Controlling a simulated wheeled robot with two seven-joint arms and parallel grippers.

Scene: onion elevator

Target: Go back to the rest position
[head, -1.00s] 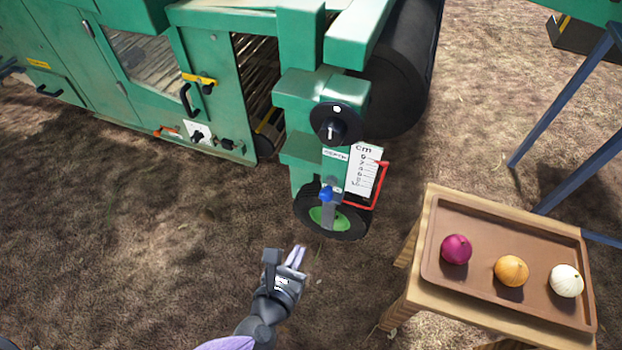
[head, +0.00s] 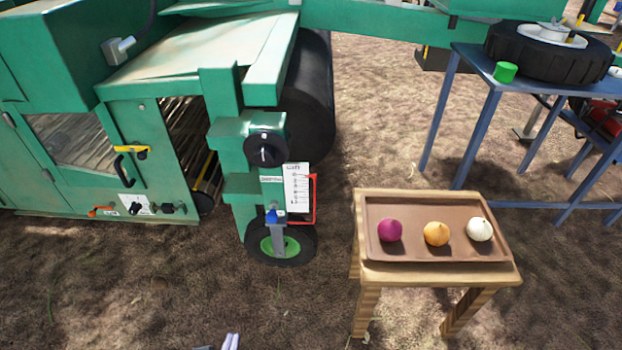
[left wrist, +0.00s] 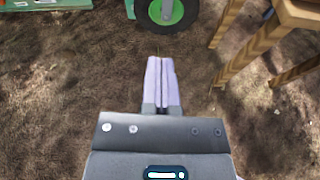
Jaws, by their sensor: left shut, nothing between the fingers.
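My left gripper (head: 230,341) shows only its fingertips at the bottom edge of the head view, over bare ground. In the left wrist view its two pale fingers (left wrist: 161,82) lie together with nothing between them. They point toward the small wheel (left wrist: 166,12) of the green machine and are apart from it. My right gripper is in neither view.
The green machine (head: 150,95) fills the left, with a depth dial (head: 265,149) and small wheel (head: 282,245). A wooden table (head: 436,275) at right holds a tray (head: 400,206) with a purple, an orange and a white onion. A blue table (head: 468,68) stands behind.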

